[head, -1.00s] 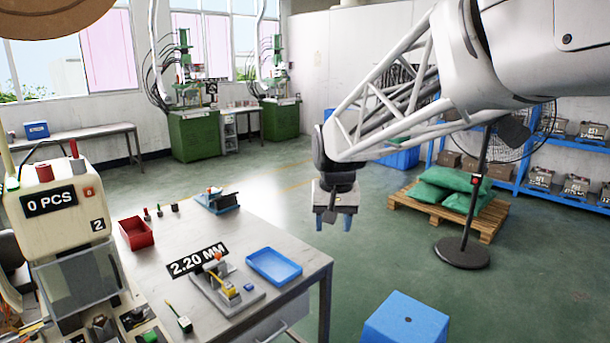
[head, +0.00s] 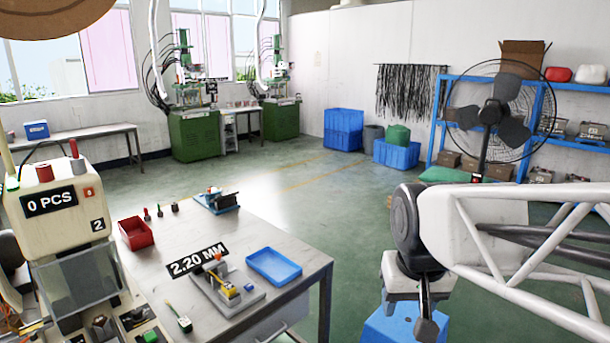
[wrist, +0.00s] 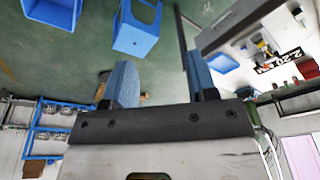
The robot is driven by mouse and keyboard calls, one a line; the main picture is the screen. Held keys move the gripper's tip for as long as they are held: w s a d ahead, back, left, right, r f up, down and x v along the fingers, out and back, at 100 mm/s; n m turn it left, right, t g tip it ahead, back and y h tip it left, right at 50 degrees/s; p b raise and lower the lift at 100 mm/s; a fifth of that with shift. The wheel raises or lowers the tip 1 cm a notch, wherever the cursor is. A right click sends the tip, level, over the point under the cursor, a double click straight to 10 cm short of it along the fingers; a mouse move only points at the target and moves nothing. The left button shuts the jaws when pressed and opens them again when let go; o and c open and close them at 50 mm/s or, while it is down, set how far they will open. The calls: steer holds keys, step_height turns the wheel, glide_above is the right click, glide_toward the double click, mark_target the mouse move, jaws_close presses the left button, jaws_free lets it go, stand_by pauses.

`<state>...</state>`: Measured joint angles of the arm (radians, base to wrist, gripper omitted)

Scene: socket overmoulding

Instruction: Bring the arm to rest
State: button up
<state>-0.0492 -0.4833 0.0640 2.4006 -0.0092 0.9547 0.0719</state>
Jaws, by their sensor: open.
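My gripper (wrist: 162,82) shows in the wrist view with its two blue fingers apart and nothing between them. In the head view my arm reaches in from the right edge, and its wrist hangs in front of the blue stool (head: 374,328), right of the workbench (head: 318,268). The fingertips are hard to make out there against the stool. The stool also shows in the wrist view (wrist: 133,38), beyond the fingers.
The workbench carries a blue tray (head: 274,267), a red bin (head: 137,234) and a gauge fixture (head: 225,288). A standing fan (head: 490,115) and blue shelving (head: 436,140) are behind my arm. Open green floor lies between the bench and the back wall.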

steer(key=s+d+f, duration=0.2)
steer(key=s+f, duration=0.1)
steer(key=s, duration=0.5)
steer(key=shift+f, duration=0.25)
